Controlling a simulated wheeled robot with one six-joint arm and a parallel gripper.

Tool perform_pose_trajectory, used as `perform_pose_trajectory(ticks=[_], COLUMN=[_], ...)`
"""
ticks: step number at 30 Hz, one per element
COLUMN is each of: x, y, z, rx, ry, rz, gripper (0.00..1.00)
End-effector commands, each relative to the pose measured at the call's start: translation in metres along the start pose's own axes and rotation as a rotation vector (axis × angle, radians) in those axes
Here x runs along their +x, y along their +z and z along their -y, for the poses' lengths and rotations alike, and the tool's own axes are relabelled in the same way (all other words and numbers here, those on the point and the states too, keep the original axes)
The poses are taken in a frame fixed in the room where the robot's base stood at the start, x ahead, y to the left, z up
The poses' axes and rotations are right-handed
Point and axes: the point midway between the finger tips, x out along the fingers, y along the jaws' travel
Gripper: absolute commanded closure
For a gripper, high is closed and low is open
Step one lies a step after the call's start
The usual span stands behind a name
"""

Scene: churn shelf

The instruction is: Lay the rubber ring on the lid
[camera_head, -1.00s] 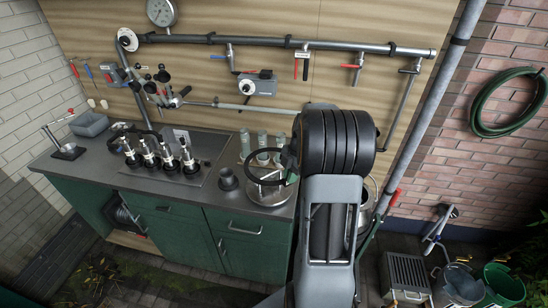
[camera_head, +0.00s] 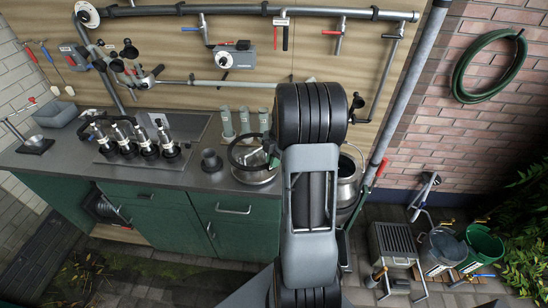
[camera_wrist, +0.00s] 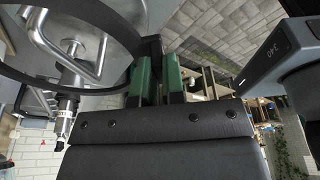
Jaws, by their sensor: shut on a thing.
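My gripper (camera_head: 275,158) is shut on the black rubber ring (camera_head: 230,152), holding it by one side. In the wrist view, my green fingers (camera_wrist: 157,68) are close together with the ring (camera_wrist: 70,82) between them, and the ring sweeps off to the left. In the head view, the ring appears above a round silver lid (camera_head: 251,179) on the counter. I cannot tell the exact gap between them. The ring and my arm hide part of the lid. In the wrist view, shiny metal parts show through the ring, but I cannot tell which are the lid.
The grey counter (camera_head: 185,178) carries a dark cup (camera_head: 211,162), several milking cups (camera_head: 147,146) on the left and pale green tubes (camera_head: 244,120) behind. A metal can (camera_head: 347,183) stands right of my arm. Pipes and valves (camera_head: 230,57) line the wall behind.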

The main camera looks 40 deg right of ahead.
Motion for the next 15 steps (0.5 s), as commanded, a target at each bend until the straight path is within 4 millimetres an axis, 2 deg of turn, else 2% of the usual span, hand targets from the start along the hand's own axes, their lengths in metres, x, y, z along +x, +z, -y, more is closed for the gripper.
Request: perform_pose_trajectory(ticks=[1,15], x=[0.007,0.044], y=[0.002,0.011], z=[0.000,0.000], rx=[0.000,0.000], ry=[-0.001,0.000], rz=[-0.001,0.000], gripper=[1.00,1.00])
